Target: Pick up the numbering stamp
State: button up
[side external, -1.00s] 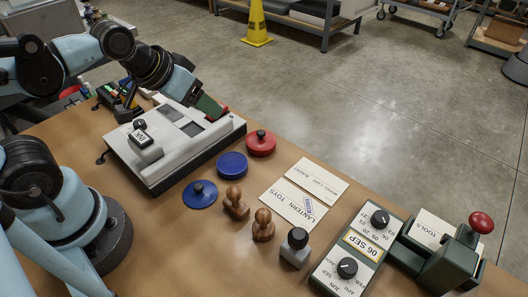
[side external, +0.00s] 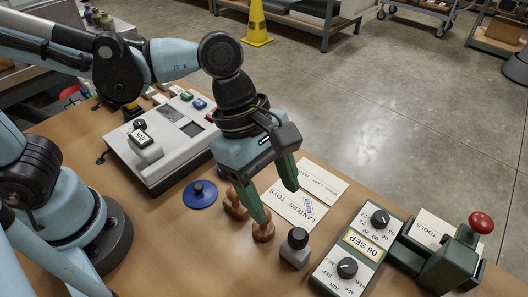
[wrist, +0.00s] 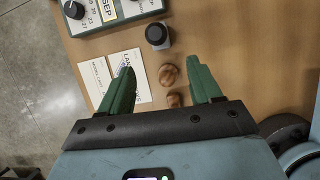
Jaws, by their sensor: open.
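A small grey block stamp with a round black knob, which I take for the numbering stamp (side external: 295,249), stands upright on the wooden table (side external: 150,250). It also shows in the wrist view (wrist: 158,36), just beyond my fingertips. My gripper (side external: 279,205) is open and empty, pointing down beside the stamp's upper left in the side view. In the wrist view my gripper (wrist: 162,65) has its green fingers spread on either side of a wooden-handled stamp (wrist: 168,75). I cannot tell how high the fingertips are above the table.
A second wooden-handled stamp (side external: 235,203) stands close by. Paper cards (side external: 300,208) lie behind. A dial unit reading 06 SEP (side external: 356,252) and a red-knobbed press (side external: 455,252) stand to the right.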

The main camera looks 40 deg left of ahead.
aim_at(295, 246)
jog(key=shift+n, duration=0.3)
jog(key=x, duration=0.7)
jog(key=shift+s+d, duration=0.2)
jog(key=shift+d, duration=0.15)
jog(key=shift+w+x, duration=0.15)
jog(key=shift+x, duration=0.65)
jog(key=shift+w+x, duration=0.15)
jog(key=shift+x, duration=1.65)
jog(key=c, duration=1)
